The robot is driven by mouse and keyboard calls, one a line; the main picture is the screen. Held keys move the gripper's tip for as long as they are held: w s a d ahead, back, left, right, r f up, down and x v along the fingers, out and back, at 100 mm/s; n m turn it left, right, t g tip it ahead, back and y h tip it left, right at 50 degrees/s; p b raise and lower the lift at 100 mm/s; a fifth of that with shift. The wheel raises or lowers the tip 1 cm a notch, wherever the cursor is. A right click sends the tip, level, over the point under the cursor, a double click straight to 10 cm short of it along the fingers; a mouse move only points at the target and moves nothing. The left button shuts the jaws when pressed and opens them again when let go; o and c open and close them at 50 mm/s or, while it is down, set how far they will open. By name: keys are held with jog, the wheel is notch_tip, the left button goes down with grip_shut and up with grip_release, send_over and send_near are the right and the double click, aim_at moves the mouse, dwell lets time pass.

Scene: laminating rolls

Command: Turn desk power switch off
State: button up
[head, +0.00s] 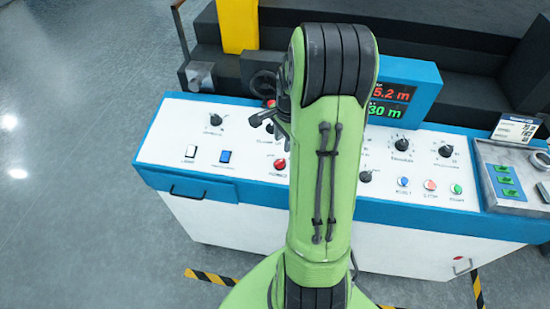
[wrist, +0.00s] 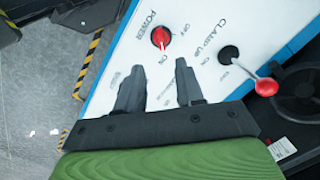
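My gripper (wrist: 159,64) is open and empty in the wrist view. Its two dark fingers are apart, and the switch appears just beyond the gap between their tips. In the head view my gripper (head: 264,119) is partly hidden by the arm. I cannot tell the exact height of the fingers above the panel.
A lever with a red ball (wrist: 266,87) stands at the "CLAMP UP" label, right of the gripper. A display (head: 392,92) stands behind. A grey tray (head: 484,165) is at right.

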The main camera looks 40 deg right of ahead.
aim_at(280, 161)
jog(key=f, duration=0.3)
jog(key=w+f, duration=0.1)
jog(key=f, duration=0.6)
jog(key=shift+w+f+b, duration=0.25)
jog(key=shift+w+b, duration=0.05)
grip_shut()
